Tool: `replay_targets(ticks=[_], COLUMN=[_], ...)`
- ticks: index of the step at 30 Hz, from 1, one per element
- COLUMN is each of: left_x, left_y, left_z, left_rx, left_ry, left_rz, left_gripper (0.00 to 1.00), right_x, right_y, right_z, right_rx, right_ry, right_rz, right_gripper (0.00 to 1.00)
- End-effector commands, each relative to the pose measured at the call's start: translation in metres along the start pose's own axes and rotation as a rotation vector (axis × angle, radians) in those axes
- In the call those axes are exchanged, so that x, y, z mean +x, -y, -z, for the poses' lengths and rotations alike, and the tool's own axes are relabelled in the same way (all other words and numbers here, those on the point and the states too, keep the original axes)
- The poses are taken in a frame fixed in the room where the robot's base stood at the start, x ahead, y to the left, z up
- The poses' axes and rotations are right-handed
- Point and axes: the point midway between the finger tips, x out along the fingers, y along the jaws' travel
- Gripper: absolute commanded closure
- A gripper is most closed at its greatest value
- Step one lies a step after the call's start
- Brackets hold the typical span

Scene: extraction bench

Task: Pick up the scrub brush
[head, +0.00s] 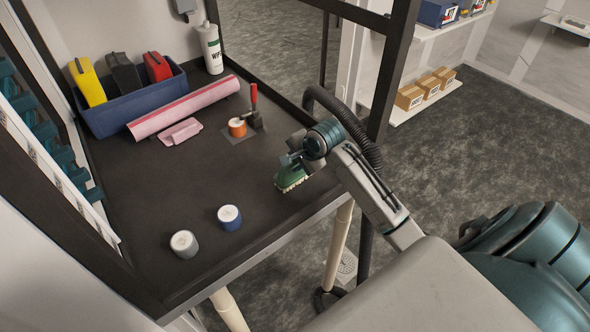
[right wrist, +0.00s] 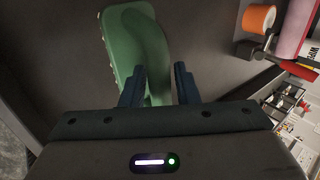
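The scrub brush (head: 291,179) has a green back and pale bristles. It lies on the dark bench top near its right edge. My right gripper (head: 287,162) is just above it in the head view and hides part of it. In the right wrist view the green brush (right wrist: 138,42) lies beyond and partly between the two dark fingers (right wrist: 160,68), which are apart with gaps beside the narrower part of the brush. Whether the fingers touch it cannot be told. My left gripper is not in view.
Two lidded jars, one grey (head: 184,244) and one blue (head: 229,218), stand near the front. An orange roll (head: 237,128) and a red-handled tool (head: 254,108) stand behind the brush. A pink roll (head: 183,107) and a blue bin (head: 108,120) are farther back. The middle is clear.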

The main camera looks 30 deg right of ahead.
Motion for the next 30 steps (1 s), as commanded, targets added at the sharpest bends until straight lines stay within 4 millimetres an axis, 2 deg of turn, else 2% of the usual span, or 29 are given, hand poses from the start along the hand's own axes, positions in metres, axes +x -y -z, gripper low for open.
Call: replay_targets(ticks=[3,7,8,16,19,30], left_x=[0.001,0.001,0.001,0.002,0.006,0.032], left_y=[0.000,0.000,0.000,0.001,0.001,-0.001], left_z=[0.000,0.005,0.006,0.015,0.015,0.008], left_rx=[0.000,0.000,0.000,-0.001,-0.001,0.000], left_ry=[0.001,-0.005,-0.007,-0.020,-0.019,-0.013], left_rz=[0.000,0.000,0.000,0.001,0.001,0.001], left_gripper=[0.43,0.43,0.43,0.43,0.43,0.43], right_x=[0.000,0.000,0.000,-0.001,-0.007,-0.065], right_y=[0.000,0.000,0.000,0.001,0.006,0.045], right_z=[0.000,0.000,0.000,0.000,0.000,0.000], right_rx=[0.000,0.000,0.000,-0.001,-0.002,-0.002], right_ry=[0.000,0.000,0.000,0.000,0.000,-0.002], right_rz=[0.001,0.001,0.001,0.002,0.006,0.007], right_gripper=[0.72,0.98,1.00,1.00,1.00,1.00])
